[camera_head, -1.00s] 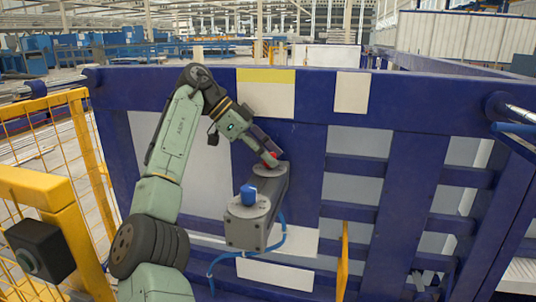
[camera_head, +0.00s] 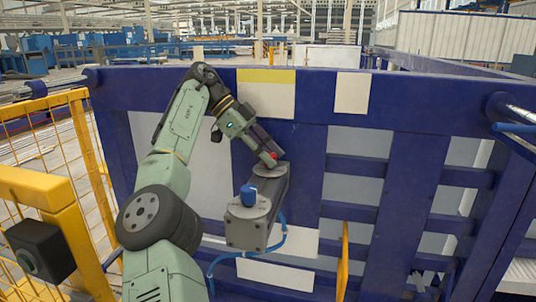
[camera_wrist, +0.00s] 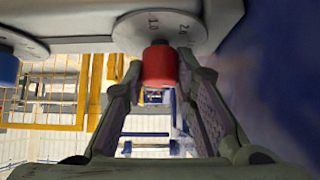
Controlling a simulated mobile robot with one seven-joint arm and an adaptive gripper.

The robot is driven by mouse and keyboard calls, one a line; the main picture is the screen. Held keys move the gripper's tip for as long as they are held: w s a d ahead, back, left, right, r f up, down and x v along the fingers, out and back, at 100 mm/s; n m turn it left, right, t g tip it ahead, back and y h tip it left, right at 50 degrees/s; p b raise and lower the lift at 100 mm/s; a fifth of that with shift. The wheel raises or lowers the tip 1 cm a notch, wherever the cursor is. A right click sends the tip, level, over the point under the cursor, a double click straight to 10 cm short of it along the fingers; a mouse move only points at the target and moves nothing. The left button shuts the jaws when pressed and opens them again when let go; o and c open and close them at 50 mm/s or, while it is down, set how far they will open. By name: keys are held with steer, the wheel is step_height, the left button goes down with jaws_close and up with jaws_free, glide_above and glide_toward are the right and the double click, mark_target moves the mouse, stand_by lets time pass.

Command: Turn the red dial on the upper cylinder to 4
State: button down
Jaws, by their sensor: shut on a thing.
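The red dial (camera_wrist: 160,66) is between the two fingers of my gripper (camera_wrist: 158,80) in the wrist view. The fingers are shut on it from both sides. Above it is a round grey scale plate (camera_wrist: 160,28) with printed numbers; "1.0" and "2.0" can be read in part, and the rest is hidden or out of view. In the head view my gripper (camera_head: 272,158) reaches the red dial (camera_head: 269,159) at the upper end of the grey cylinder unit (camera_head: 275,195). The dial's setting cannot be read.
A blue dial (camera_head: 248,194) sits on the unit's lower end and also shows at the left in the wrist view (camera_wrist: 6,68). A blue hose (camera_head: 225,256) hangs below. The blue frame (camera_head: 300,150) stands close behind; a yellow fence (camera_head: 45,150) is at left.

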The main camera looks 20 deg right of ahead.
steer(key=c, duration=1.3)
jaws_free()
steer(key=shift+f+n+t, duration=0.1)
steer(key=shift+n+t, duration=0.2)
steer(key=shift+n, duration=0.1)
